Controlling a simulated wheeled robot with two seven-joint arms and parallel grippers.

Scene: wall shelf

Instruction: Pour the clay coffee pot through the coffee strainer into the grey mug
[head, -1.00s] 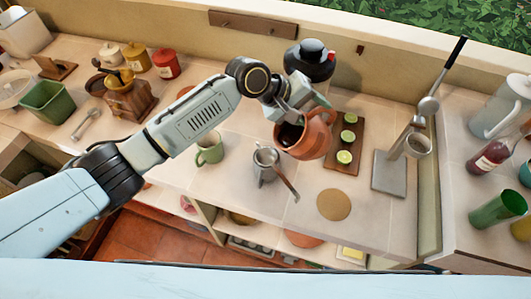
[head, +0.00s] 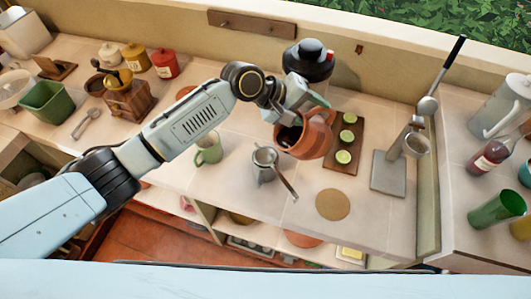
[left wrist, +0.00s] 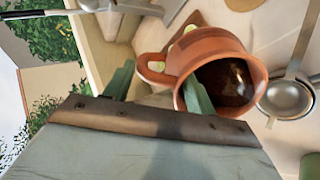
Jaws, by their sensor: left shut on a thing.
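The clay coffee pot (head: 313,140) is a reddish-brown pot held in the air above the counter, tilted with its mouth toward the left in the head view. Dark coffee shows inside it in the left wrist view (left wrist: 228,84). My left gripper (head: 303,107) is shut on the pot at its handle side; its fingers also show in the left wrist view (left wrist: 158,92). The grey mug (head: 264,175) stands on the counter, left of and below the pot. The coffee strainer (left wrist: 287,98) sits at the mug's top, its handle pointing to the lower right in the head view. No stream of coffee is visible.
A green mug (head: 209,150) stands left of the grey mug. A board with lime halves (head: 357,147) lies right of the pot, a lever press (head: 390,172) beyond it. A round cork mat (head: 333,204) lies in front.

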